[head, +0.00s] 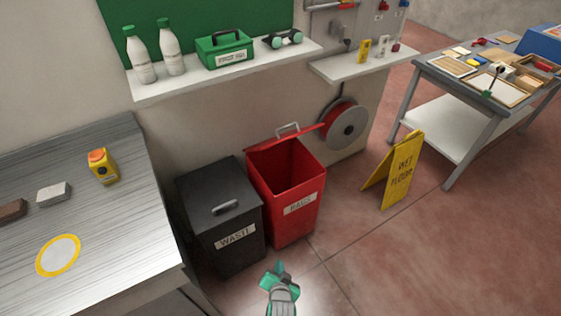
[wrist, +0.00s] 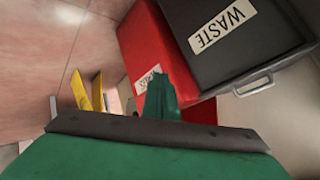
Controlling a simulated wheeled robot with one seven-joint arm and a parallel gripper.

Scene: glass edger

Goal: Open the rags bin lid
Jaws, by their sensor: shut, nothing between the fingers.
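The red rags bin (head: 287,200) stands on the floor in the middle of the head view. Its lid (head: 298,137) is raised and leans back toward the wall, with its handle at the top, and the bin's mouth is open. In the wrist view the red bin (wrist: 150,45) shows at the upper middle, its label partly behind my finger. My gripper (head: 277,275) is at the bottom of the head view, in front of the bins and apart from them. It is shut and empty, and its green finger shows in the wrist view (wrist: 160,98).
A dark waste bin (head: 210,200) with its lid shut stands left of the red bin. A yellow wet-floor sign (head: 400,172) stands to the right, near a hose reel (head: 345,128). A metal bench (head: 110,225) is at the left. The floor in front is clear.

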